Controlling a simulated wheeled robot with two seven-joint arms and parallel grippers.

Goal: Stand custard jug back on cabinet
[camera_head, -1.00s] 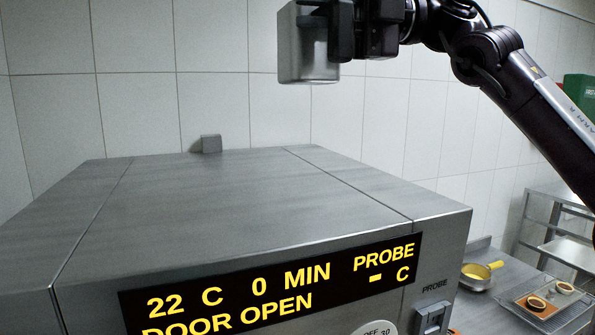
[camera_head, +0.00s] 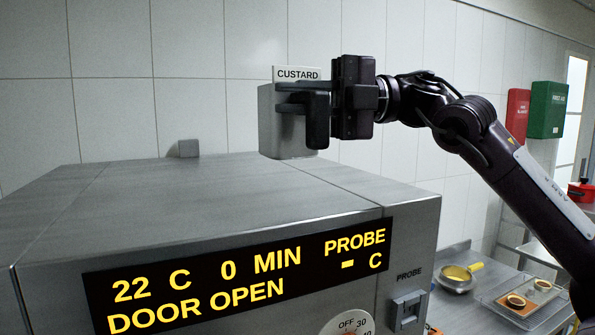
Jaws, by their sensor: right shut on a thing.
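The custard jug (camera_head: 270,128) is a grey metal vessel with a white "CUSTARD" label at its top, in the head view above the cabinet's rear right. My right gripper (camera_head: 306,108) is shut on the jug from its right side and holds it upright. The jug's base is near the cabinet top; I cannot tell whether they touch. The cabinet (camera_head: 215,190) is a large steel box with a flat top and a lit display (camera_head: 240,280) reading "DOOR OPEN". My left gripper is not in view.
The rest of the top is bare. Red and green boxes (camera_head: 547,110) hang at right.

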